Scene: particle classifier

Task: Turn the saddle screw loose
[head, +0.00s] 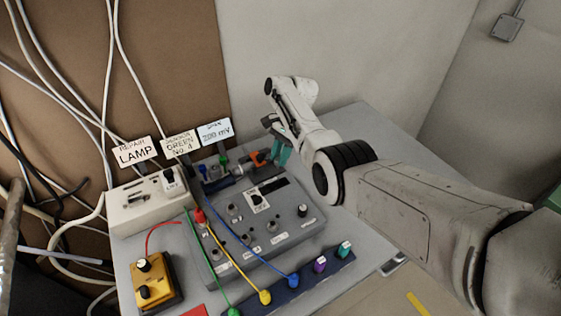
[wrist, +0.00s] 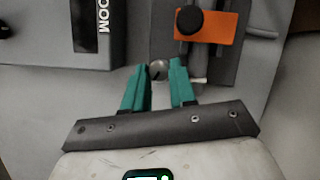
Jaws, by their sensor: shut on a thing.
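The saddle screw (wrist: 158,69) shows in the wrist view as a small round grey metal head with a dark slot. My gripper (wrist: 160,72) has two teal fingers, with the screw head between their tips; it is shut on the screw. An orange block (wrist: 210,28) with a black round knob (wrist: 189,19) sits just beyond and to the right. In the head view my gripper (head: 280,149) is at the back right of the grey panel, beside the orange part (head: 258,157). The screw is hidden there.
The grey panel (head: 285,235) carries several knobs and coloured cables. A white box (head: 150,208) with a LAMP sign and a yellow box (head: 153,280) stand at left. A dark strip (head: 330,267) with coloured plugs lies in front. The wall is close behind.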

